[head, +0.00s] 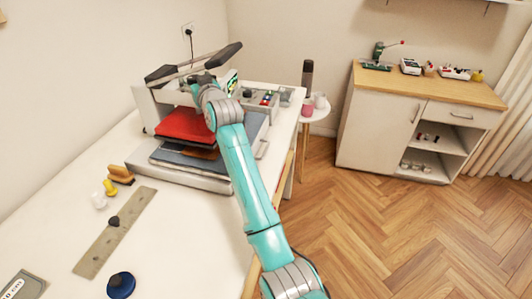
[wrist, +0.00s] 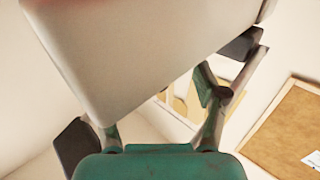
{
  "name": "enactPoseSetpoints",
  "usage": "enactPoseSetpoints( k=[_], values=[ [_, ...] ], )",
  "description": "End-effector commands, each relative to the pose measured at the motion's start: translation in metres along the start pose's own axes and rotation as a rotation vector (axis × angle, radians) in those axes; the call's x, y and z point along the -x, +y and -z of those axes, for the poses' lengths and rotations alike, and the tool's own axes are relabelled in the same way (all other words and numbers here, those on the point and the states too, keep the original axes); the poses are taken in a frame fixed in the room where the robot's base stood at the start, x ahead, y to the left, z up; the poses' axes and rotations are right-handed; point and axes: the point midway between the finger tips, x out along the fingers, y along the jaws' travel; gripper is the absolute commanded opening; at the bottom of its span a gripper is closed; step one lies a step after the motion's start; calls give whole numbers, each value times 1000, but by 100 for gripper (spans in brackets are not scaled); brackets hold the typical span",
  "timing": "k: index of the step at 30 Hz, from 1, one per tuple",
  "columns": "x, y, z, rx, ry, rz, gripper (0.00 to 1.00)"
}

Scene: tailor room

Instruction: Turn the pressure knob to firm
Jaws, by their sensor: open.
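A press (head: 148,108) with a white body and dark lever handles (head: 222,56) stands at the back of the white table in the head view. My gripper (head: 203,86) is at the press, just below the lever; its fingers are small and partly lost against the machine. In the wrist view my gripper (wrist: 160,95) has its fingers spread wide. A large pale panel fills much of the space in front of them, and contact cannot be told. A dark knob-like part (head: 247,93) shows right of my gripper; I cannot tell whether it is the pressure knob, nor its setting.
Red cloth (head: 182,125) and blue cloth (head: 256,124) lie on the press. A ruler (head: 113,230), a dark blue round object (head: 121,285) and small yellow items (head: 109,188) lie on the table. A side table (head: 316,114) and a cabinet (head: 383,121) stand right; floor between is clear.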

Motion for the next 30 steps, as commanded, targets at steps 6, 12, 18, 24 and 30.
enactPoseSetpoints(
  k=[6,12,18,24,30],
  values=[
    [0,3,0,-2,-1,78,71],
    [-1,4,0,0,-2,155,71],
    [-1,6,0,-2,-1,238,71],
    [-1,8,0,-1,-1,315,71],
    [-2,8,1,-1,0,383,71]
  ],
)
